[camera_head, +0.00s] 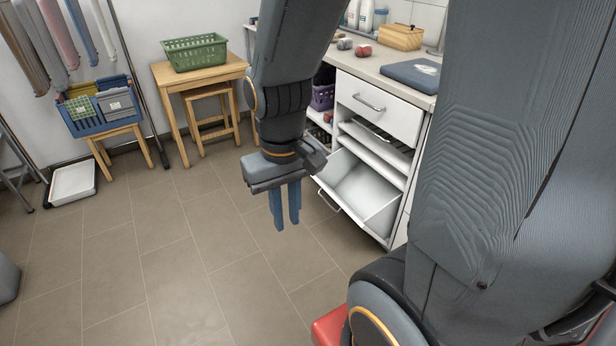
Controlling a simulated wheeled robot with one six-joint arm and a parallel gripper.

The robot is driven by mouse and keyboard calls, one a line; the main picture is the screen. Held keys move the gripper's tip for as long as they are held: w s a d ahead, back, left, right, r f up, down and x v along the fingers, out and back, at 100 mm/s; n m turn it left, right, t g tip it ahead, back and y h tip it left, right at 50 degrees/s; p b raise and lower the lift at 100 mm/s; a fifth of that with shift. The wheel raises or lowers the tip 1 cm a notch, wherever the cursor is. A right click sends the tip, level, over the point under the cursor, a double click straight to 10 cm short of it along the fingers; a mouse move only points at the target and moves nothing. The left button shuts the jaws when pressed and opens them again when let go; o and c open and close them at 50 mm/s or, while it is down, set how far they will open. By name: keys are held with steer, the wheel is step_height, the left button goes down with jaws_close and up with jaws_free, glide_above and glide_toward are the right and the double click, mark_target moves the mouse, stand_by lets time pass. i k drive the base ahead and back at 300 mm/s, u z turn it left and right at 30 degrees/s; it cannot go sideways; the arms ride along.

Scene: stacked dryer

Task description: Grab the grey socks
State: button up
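A small rounded greyish bundle (345,43) lies on the white counter at the back, next to a red bundle (363,51). It may be the grey socks, but it is too small to be sure. My gripper (286,221) hangs in the middle of the view with its blue fingers pointing down. A narrow gap shows between the fingers, and nothing is held. The gripper is over the floor, in front of the white cabinet and apart from the counter.
The cabinet has a drawer (380,103) and a tilted-out white bin (362,190). A folded dark blue cloth (412,75) and a wooden box (400,37) are on the counter. A green basket (195,52) stands on a wooden table. The tiled floor at left is mostly clear.

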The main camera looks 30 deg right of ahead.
mark_target(344, 44)
steer(key=k, duration=0.5)
steer(key=z, duration=0.75)
steer(key=i, duration=0.25)
steer(key=z, duration=0.2)
